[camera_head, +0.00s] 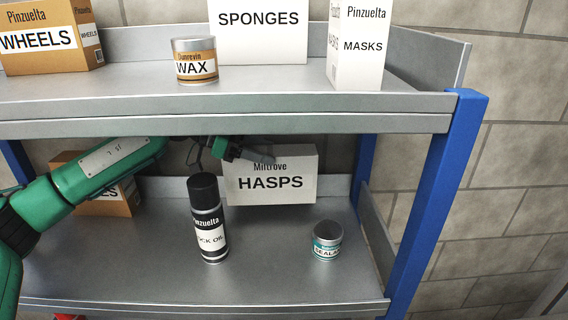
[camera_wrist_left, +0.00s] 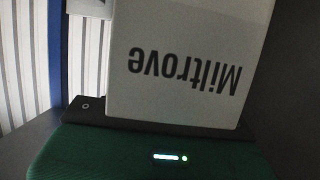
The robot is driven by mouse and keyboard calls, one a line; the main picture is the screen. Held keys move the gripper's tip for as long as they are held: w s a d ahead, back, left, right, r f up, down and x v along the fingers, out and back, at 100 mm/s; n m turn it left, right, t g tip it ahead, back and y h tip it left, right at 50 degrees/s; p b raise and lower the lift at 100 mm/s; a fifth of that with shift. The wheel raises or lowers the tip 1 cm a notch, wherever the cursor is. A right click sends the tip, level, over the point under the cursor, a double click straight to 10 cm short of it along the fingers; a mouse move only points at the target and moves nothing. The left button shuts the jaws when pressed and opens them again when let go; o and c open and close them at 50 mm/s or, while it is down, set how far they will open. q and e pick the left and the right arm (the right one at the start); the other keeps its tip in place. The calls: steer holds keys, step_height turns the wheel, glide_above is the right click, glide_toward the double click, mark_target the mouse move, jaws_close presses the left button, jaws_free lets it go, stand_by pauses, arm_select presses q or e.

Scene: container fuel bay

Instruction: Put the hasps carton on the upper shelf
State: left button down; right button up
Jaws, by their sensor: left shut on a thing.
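The white hasps carton (camera_head: 271,188) is upright in the lower bay, below the upper shelf (camera_head: 230,112). My left gripper (camera_head: 258,156) reaches in from the left under that shelf and is shut on the carton's top part. In the left wrist view the carton (camera_wrist_left: 185,65) fills the middle, its lettering upside down, close against the gripper. I cannot tell whether its base touches the lower shelf (camera_head: 270,270). My right gripper is in neither view.
The upper shelf holds a wheels carton (camera_head: 50,40), a wax tin (camera_head: 194,62), a sponges carton (camera_head: 260,40) and a masks carton (camera_head: 358,45). A black spray can (camera_head: 208,225), a small tin (camera_head: 327,241) and a brown carton (camera_head: 107,198) stand below. A blue post (camera_head: 438,190) bounds the right.

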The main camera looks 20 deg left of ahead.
mark_target(287, 150)
arm_select(q)
steer(key=d, duration=0.2)
steer(key=w+d, duration=0.1)
steer(key=d, duration=0.1)
steer(key=shift+d+r, duration=0.15)
steer(key=shift+r, duration=0.05)
steer(key=shift+w+d, duration=0.15)
steer(key=shift+d, duration=0.1)
steer(key=shift+d+f, duration=0.1)
steer(key=shift+f, duration=0.1)
step_height(287, 150, down, 3)
steer(key=shift+f, duration=0.1)
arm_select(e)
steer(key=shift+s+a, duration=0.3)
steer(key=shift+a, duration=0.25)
arm_select(q)
steer(key=shift+f, duration=0.2)
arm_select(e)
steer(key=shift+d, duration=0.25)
arm_select(q)
steer(key=c, duration=0.5)
jaws_free()
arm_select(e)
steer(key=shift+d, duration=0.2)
